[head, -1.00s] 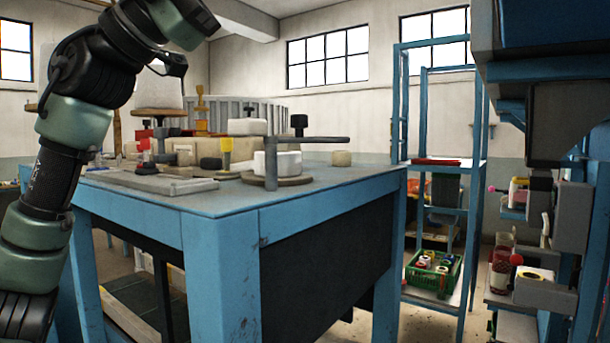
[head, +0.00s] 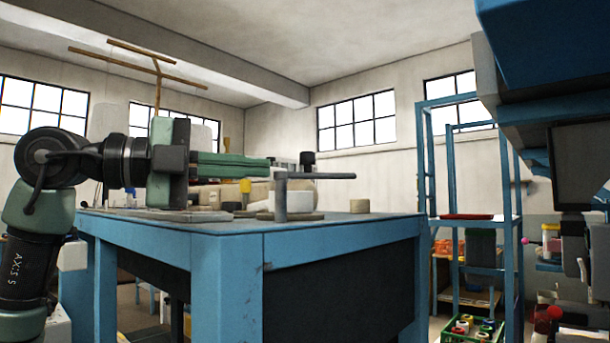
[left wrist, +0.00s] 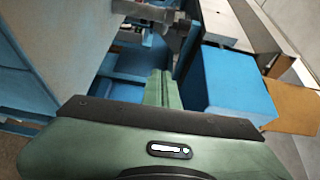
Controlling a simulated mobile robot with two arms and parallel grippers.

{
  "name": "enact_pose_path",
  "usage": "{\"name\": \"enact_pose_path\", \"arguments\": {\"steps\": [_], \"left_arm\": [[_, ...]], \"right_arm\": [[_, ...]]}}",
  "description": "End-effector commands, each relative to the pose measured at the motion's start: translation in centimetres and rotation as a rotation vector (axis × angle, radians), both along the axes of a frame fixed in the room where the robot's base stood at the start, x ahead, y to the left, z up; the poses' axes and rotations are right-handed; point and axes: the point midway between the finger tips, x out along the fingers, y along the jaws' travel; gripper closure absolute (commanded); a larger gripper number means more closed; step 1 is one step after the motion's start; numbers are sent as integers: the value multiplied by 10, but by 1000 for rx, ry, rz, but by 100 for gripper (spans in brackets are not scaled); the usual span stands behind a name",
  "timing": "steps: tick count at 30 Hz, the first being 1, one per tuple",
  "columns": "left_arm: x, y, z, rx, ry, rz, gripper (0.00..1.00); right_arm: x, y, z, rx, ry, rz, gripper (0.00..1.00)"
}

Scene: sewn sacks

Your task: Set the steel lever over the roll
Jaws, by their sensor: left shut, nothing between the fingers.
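The steel lever (head: 330,176) is a grey bar lying level on an upright grey post at the table's near edge, its arm pointing right. A white roll-like piece (head: 300,201) sits on a round base just behind the post and below the bar; whether it is the task's roll I cannot tell. My left gripper (head: 266,167) is shut and empty, level, with its green fingertips close to the lever's left end; contact cannot be told. The fingers also show shut in the left wrist view (left wrist: 160,88). My right gripper is not in view.
The blue table (head: 340,237) carries a small beige cylinder (head: 358,206) and a yellow-topped piece (head: 245,190). A blue rack (head: 470,215) stands right, with a green crate (head: 472,328) low on it. Blue and grey machinery (head: 540,110) hangs at upper right.

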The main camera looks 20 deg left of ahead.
Motion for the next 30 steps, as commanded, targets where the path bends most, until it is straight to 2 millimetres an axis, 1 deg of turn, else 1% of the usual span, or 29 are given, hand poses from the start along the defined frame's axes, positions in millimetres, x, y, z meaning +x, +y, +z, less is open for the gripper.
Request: {"name": "enact_pose_path", "arguments": {"steps": [5, 15, 18, 21, 24, 30], "left_arm": [[10, -12, 1, 1, 1, -3, 100], [58, -64, 2, -1, 2, -5, 100], [72, -75, 2, -1, 3, -3, 100], [86, -64, 1, -4, 4, -1, 100], [96, -58, 0, -3, 3, -1, 100], [103, -54, -1, 0, 0, -1, 100]], "right_arm": [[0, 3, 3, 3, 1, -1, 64], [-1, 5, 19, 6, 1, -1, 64], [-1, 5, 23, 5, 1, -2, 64], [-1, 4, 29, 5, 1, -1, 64], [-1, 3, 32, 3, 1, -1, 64], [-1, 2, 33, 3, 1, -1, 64]]}}
